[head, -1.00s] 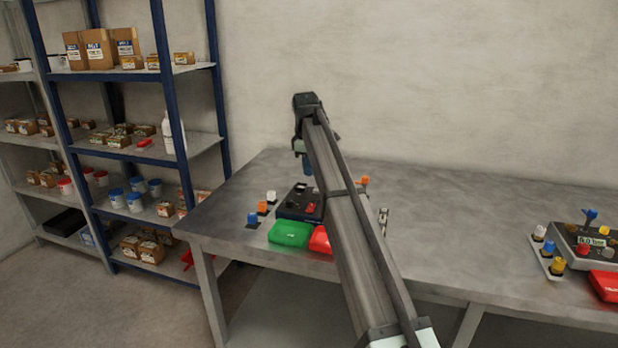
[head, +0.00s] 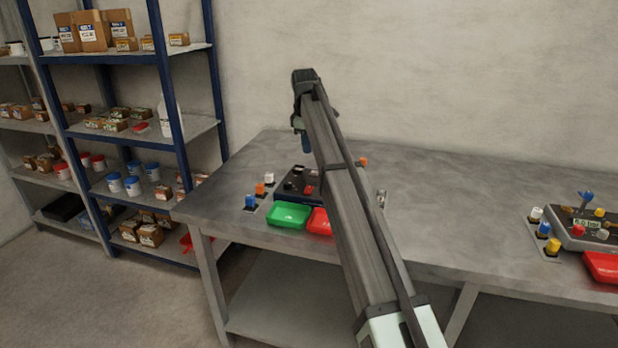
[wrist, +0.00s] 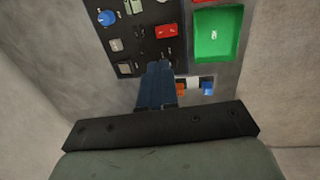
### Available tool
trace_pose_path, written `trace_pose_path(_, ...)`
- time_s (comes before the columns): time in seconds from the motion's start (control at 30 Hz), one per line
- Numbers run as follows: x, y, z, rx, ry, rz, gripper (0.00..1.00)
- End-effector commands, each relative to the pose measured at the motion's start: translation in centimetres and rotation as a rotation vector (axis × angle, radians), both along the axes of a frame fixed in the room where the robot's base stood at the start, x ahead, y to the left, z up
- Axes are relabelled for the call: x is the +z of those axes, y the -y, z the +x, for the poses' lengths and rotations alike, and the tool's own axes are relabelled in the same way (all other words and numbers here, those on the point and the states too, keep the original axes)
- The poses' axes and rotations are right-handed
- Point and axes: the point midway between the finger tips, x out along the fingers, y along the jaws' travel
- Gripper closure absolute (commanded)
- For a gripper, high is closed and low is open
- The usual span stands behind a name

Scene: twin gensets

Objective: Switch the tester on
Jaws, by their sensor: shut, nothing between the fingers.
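A dark tester (head: 290,190) sits on the bench at left, partly hidden by my arm in the head view. In the wrist view its dark panel (wrist: 146,45) shows a red rocker switch (wrist: 166,31), a blue knob (wrist: 106,17) and grey buttons (wrist: 116,46). My gripper (wrist: 157,68) is shut and empty, its blue fingers over the panel's near edge beside the rocker. Whether the fingertips touch the panel I cannot tell. In the head view my gripper (head: 306,147) points down behind the tester.
A green tray (head: 290,215) and a red tray (head: 319,222) lie in front of the left tester. Orange, white and blue plugs (head: 260,190) stand at its left. Shelves (head: 140,130) stand at left.

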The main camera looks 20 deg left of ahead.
Motion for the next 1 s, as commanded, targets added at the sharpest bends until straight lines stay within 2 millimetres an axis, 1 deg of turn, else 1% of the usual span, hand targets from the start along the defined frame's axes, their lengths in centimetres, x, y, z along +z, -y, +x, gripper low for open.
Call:
trace_pose_path(0.13,-0.5,0.0,0.0,0.000,0.000,0.000,1.00)
trace_pose_path(0.27,-1.9,0.0,0.2,0.000,-0.001,-0.001,1.00)
trace_pose_path(0.8,-10.8,0.1,1.4,-0.001,-0.001,-0.001,1.00)
trace_pose_path(1.0,-13.0,0.0,1.8,-0.001,0.000,0.000,1.00)
